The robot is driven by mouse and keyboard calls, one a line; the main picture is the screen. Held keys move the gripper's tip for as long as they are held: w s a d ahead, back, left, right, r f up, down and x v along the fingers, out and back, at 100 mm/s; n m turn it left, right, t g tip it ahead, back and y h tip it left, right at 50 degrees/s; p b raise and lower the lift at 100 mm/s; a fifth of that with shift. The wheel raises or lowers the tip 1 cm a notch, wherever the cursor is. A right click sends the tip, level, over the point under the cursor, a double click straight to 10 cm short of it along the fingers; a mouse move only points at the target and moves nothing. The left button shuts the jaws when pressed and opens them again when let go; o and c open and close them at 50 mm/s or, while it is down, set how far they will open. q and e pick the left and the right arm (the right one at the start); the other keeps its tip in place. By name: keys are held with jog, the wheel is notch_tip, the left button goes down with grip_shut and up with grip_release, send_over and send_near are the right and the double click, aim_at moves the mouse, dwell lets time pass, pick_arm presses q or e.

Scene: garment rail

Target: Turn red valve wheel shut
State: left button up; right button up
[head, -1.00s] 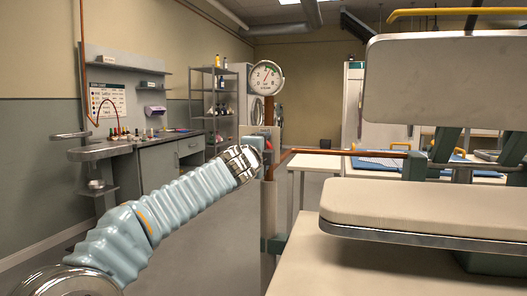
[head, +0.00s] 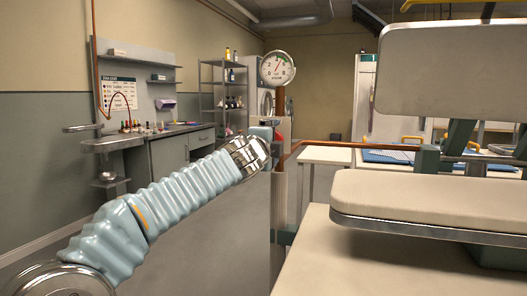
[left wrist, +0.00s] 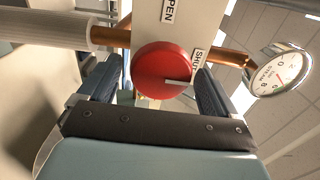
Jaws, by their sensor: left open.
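The red valve wheel (left wrist: 163,70) is round, with a white line running from its middle to the right, close to the SHUT label (left wrist: 197,62). The OPEN label (left wrist: 168,10) is higher on the same pale plate. My left gripper (left wrist: 154,78) is open, one dark finger on each side of the wheel; I cannot tell if the fingers touch it. In the head view my left gripper (head: 262,150) is at the valve post and hides most of the wheel. My right gripper is not in view.
A round dial gauge (head: 277,69) stands on a copper pipe above the valve and also shows in the left wrist view (left wrist: 279,72). A copper pipe (head: 350,146) runs right to a padded press (head: 430,200). A grey panel (head: 215,235) stands below my left arm.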

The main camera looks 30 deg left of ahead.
pick_arm(q)
jog(key=b+v, duration=0.2)
jog(key=v, duration=0.9)
jog(key=shift+s, duration=0.2)
jog(key=shift+d+f, duration=0.1)
jog(key=shift+d, duration=0.05)
